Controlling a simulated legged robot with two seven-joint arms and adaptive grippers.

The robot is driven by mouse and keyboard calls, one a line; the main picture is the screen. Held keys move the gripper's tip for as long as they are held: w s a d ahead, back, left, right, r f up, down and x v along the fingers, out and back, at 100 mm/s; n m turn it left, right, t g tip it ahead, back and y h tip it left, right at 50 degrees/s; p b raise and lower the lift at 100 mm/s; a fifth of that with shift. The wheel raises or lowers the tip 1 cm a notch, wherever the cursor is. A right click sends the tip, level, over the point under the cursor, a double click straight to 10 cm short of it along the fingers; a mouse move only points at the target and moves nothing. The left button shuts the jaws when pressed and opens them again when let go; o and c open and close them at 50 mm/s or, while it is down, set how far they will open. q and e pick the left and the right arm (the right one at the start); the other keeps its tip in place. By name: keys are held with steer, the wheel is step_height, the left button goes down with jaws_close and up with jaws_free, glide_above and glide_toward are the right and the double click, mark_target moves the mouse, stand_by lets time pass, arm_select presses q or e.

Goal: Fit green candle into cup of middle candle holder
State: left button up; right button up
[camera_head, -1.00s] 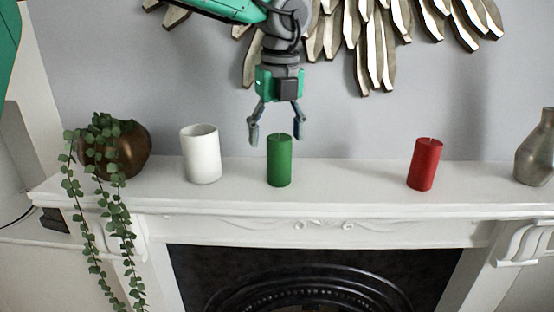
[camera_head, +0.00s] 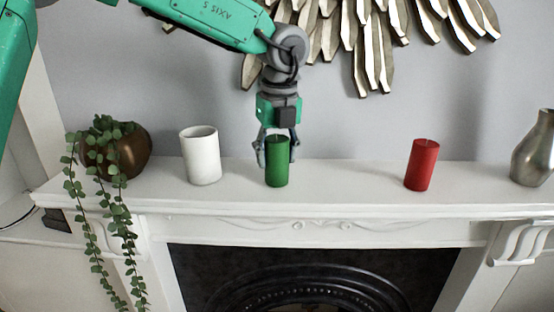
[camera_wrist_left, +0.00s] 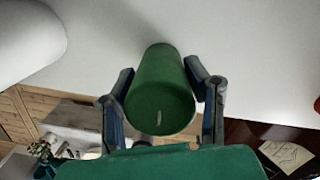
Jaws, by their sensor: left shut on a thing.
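The green candle (camera_head: 277,163) stands upright on the white mantel shelf. My left gripper (camera_head: 277,152) has come down behind and around it, with fingers at its two sides. In the left wrist view the green candle (camera_wrist_left: 160,92) sits between the fingers, and the left gripper (camera_wrist_left: 162,100) is shut on it. A white cylinder (camera_head: 201,155), perhaps a candle or holder, stands to the left. A red candle (camera_head: 421,165) stands well to the right. No candle holder with a cup can be made out for certain. My right gripper is not in view.
A grey metal vase (camera_head: 534,155) stands at the right end. The shelf (camera_head: 345,176) is bare between green and red candles. Metal wall decor (camera_head: 375,40) hangs above.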

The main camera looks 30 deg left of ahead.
mark_target(277, 137)
arm_select(q)
steer(key=shift+d, duration=0.1)
steer(key=shift+d+r+b, duration=0.15)
steer(key=shift+r+b, duration=0.2)
steer(key=shift+r, duration=0.05)
step_height(277, 137, up, 6)
steer(key=shift+s+f, duration=0.1)
steer(key=s+d+b, duration=0.2)
steer(key=s+d, duration=0.3)
steer(key=s, duration=0.3)
steer(key=s+d+b, duration=0.2)
steer(key=s+d, duration=0.3)
steer(key=s, duration=0.3)
steer(key=shift+s+r, duration=0.2)
steer(key=shift+s, duration=0.2)
